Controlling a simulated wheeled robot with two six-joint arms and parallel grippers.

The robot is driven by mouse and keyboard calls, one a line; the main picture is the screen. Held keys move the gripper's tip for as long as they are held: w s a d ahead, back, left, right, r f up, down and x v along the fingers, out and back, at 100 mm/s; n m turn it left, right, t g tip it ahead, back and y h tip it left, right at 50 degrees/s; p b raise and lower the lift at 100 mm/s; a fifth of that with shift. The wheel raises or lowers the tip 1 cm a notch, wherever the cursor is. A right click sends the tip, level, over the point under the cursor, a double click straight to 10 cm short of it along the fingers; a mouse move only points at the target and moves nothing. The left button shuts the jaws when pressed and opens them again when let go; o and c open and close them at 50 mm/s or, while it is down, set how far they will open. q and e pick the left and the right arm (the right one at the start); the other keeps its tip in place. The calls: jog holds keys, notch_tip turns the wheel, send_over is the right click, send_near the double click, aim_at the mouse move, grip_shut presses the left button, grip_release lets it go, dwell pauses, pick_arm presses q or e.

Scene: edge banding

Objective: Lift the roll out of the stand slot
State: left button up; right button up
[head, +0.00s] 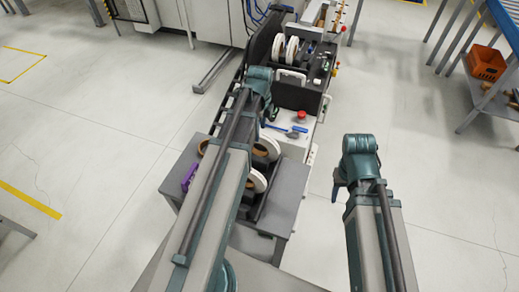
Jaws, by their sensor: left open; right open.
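Several white rolls with brown cores stand upright in a dark slotted stand (262,212) on a small grey table. One roll (268,146) is at the back and another (257,181) nearer me; both are partly hidden behind my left arm. My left gripper (270,113) is open, pointing down beyond the stand near the machine, apart from the rolls. Its fingertips are small and hard to make out. My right gripper (337,188) is open and empty above the floor, to the right of the small table. I cannot tell which roll the task means.
The small table (286,205) stands before a long machine (295,96) with white rolls (285,49), a red button (301,115) and a blue-handled item (285,130). A purple object (190,177) lies at the table's left. An orange crate (486,62) sits on the right shelf. Floor is clear on both sides.

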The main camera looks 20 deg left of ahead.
pick_arm(q)
jog(key=f+b, duration=0.4)
jog(key=shift+w+a+f, duration=0.15)
jog(key=shift+w+f, duration=0.05)
jog(key=shift+f, duration=0.15)
jog(key=shift+r, duration=0.1)
jog(key=shift+c, duration=0.3)
grip_shut()
dwell(0.7)
